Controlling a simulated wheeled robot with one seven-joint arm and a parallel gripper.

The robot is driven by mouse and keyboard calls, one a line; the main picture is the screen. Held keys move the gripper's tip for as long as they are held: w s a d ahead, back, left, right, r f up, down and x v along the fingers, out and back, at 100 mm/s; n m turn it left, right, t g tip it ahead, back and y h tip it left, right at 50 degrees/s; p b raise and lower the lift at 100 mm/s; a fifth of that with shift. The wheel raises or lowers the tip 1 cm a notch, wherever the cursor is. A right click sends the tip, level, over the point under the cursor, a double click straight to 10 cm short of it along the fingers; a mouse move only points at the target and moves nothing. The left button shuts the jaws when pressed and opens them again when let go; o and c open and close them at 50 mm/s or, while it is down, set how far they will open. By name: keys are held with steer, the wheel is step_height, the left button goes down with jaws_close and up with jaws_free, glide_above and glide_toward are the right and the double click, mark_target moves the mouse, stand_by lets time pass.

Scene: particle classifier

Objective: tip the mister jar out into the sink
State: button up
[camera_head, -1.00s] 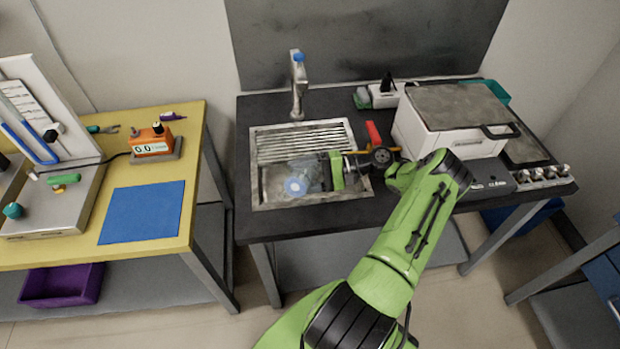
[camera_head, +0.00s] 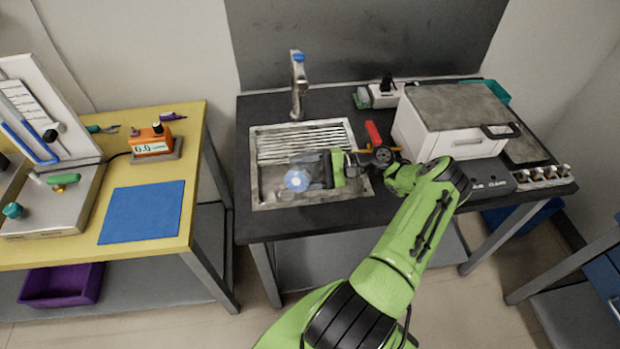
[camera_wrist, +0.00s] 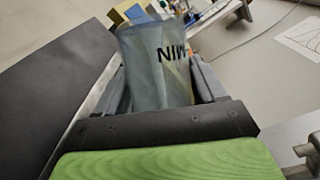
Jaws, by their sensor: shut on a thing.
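The mister jar (camera_wrist: 158,65) is a clear, bluish-grey vessel with dark lettering, held between the two fingers in the wrist view. In the head view the jar (camera_head: 316,170) lies tilted onto its side over the sink basin, with a round blue-and-white end (camera_head: 297,180) facing left and toward the camera. My gripper (camera_head: 325,169) is shut on the jar above the sink (camera_head: 350,193). The jar's contents cannot be made out.
A faucet (camera_head: 297,85) stands behind the sink, and a ribbed drainer (camera_head: 300,140) covers its back part. A red-handled object (camera_head: 372,132) lies right of the sink, near a white box-shaped appliance (camera_head: 450,130). A yellow table (camera_head: 200,150) stands at left.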

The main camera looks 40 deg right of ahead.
steer(key=shift+w+d+r+m+t+y+b, duration=0.25)
steer(key=shift+d+r+m+b, duration=0.15)
steer(key=shift+m, duration=0.35)
steer(key=shift+w+d+r+m+t+y+b, duration=0.25)
steer(key=shift+d+m+b, duration=0.2)
steer(key=shift+m, duration=0.3)
stand_by(1.4)
stand_by(0.7)
